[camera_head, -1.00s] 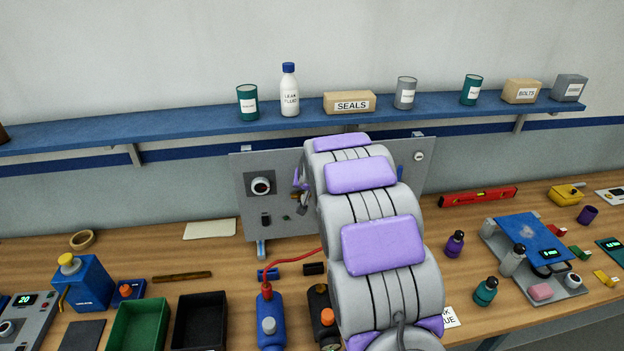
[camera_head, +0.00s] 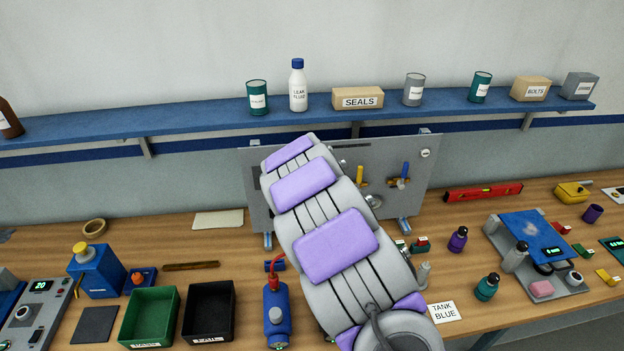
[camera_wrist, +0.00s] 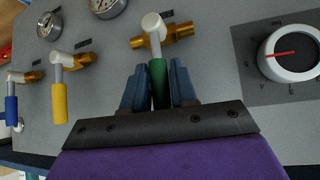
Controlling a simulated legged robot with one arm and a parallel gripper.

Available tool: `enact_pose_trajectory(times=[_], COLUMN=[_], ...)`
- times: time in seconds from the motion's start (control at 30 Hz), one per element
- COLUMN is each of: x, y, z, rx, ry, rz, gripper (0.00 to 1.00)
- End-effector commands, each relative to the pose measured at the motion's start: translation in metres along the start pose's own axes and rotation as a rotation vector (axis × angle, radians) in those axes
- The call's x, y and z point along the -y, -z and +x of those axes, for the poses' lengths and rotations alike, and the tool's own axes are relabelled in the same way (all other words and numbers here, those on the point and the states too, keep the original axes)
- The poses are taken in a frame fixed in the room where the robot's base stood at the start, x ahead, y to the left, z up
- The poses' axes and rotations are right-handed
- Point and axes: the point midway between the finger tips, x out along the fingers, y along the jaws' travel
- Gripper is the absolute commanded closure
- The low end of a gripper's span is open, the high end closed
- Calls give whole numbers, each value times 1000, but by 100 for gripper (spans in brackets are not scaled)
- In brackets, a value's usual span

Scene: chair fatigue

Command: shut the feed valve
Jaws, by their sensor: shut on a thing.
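In the wrist view a valve with a brass body (camera_wrist: 178,33) and a green lever (camera_wrist: 159,80) is on the grey panel. The lever stands crosswise to its body. My gripper (camera_wrist: 158,88) is shut on the green lever, a finger on each side. Beside it are a valve with a yellow lever (camera_wrist: 59,101) and one with a blue lever (camera_wrist: 11,108), both levers also crosswise. In the head view the yellow lever (camera_head: 360,174) and blue lever (camera_head: 405,170) show; my arm hides the green one. I cannot read which label says feed.
The panel (camera_head: 425,185) stands at the back of the bench, under a blue shelf (camera_head: 190,122). A dial knob (camera_wrist: 290,53) sits close to my gripper, and gauges (camera_wrist: 107,6) are on its other side.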

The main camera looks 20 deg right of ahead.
Motion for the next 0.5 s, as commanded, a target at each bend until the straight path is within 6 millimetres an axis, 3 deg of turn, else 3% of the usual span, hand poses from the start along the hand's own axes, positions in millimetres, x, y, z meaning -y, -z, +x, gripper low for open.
enact_pose_trajectory(times=[0.03,0.27,0.3,0.5], x=[-1,-1,-1,-1], y=[-8,-8,-8,-4], z=[3,3,3,0], rx=[16,17,16,9], ry=[-5,-5,-4,-2], rz=[-2,-2,-2,0], gripper=[100,100,69,52])
